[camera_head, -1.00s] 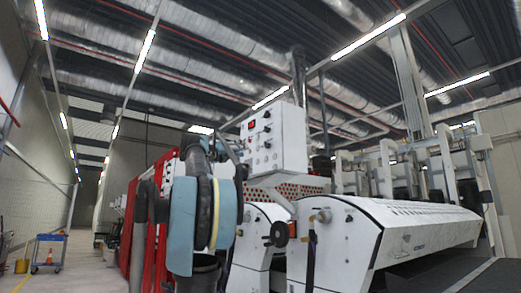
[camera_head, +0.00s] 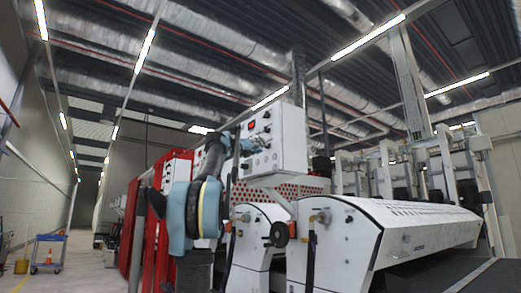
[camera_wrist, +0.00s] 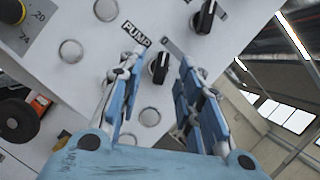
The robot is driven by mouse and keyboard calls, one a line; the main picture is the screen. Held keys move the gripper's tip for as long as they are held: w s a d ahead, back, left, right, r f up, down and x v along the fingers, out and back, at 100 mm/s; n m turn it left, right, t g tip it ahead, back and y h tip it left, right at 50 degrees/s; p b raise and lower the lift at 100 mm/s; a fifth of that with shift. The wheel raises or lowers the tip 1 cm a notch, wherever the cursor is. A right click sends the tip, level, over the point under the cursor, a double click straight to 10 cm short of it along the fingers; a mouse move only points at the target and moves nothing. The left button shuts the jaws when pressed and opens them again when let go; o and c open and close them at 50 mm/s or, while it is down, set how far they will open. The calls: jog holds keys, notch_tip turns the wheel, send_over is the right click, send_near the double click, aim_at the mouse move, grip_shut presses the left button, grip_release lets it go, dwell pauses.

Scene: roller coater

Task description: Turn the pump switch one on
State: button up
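The white control panel (camera_head: 282,150) is a box on the machine, with its knob face towards the left. In the wrist view the panel (camera_wrist: 85,25) shows a "PUMP" label (camera_wrist: 137,34) and a black rotary knob (camera_wrist: 160,67) with a white pointer line below it. A second black knob (camera_wrist: 205,16) sits further up and right. My gripper (camera_wrist: 158,75) is open, with one blue finger on each side of the lower knob. I cannot tell whether either finger touches it. In the head view my gripper (camera_head: 248,143) is at the panel's face and covers part of its controls.
Round grey buttons (camera_wrist: 71,51) sit around the knobs. A red-and-black switch (camera_wrist: 38,103) and a numbered dial (camera_wrist: 38,20) are at the left of the wrist view. The white machine (camera_head: 370,235) stands below the panel. The aisle (camera_head: 70,270) at left is open, with a blue cart (camera_head: 49,250).

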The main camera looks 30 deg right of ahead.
jog(key=shift+x, duration=1.6)
grip_shut()
